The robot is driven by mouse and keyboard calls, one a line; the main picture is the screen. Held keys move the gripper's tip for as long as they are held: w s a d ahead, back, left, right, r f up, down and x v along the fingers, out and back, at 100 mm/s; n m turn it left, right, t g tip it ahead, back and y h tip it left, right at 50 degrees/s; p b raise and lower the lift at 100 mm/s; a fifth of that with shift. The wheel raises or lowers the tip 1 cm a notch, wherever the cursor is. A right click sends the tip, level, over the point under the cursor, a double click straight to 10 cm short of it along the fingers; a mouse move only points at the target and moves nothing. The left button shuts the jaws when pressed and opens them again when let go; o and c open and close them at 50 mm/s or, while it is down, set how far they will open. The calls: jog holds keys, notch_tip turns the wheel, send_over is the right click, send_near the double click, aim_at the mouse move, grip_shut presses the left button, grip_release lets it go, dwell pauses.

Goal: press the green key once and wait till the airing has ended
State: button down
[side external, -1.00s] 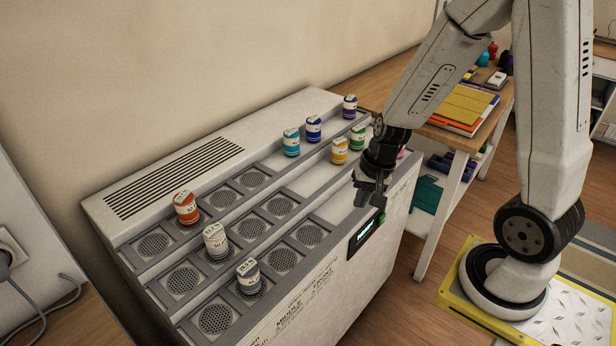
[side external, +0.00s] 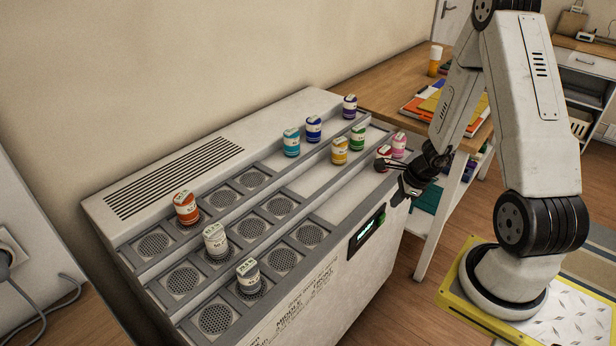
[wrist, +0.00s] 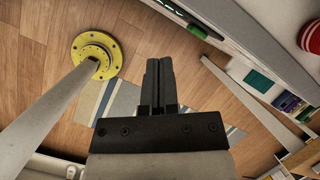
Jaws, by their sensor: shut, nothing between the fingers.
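The green key (side external: 381,219) is on the front face of the shelving unit (side external: 335,262), at the right end of a dark display panel (side external: 366,232). The display has small lit characters that I cannot read. The green key also shows in the wrist view (wrist: 197,31), at the end of the dark panel strip.
On the stepped shelves, an orange jar (side external: 186,208), a white jar (side external: 215,241) and a grey-banded jar (side external: 248,276) stand on round grilles. Several coloured jars stand at the right end, a red one (side external: 384,153) close to my gripper. A wooden table (side external: 385,85) is behind.

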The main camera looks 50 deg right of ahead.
aim_at(381, 220)
jog(key=s+d+f+m+h, duration=0.1)
jog(key=s+d+f+m, duration=0.4)
jog(key=d+m, duration=0.1)
jog(key=shift+d+m, duration=0.15)
jog(key=shift+m, duration=0.65)
jog(key=shift+w+f, duration=0.15)
jog(key=shift+f, duration=0.1)
jog(key=w+f, duration=0.7)
jog(key=f, duration=0.2)
jog(key=shift+w, duration=0.3)
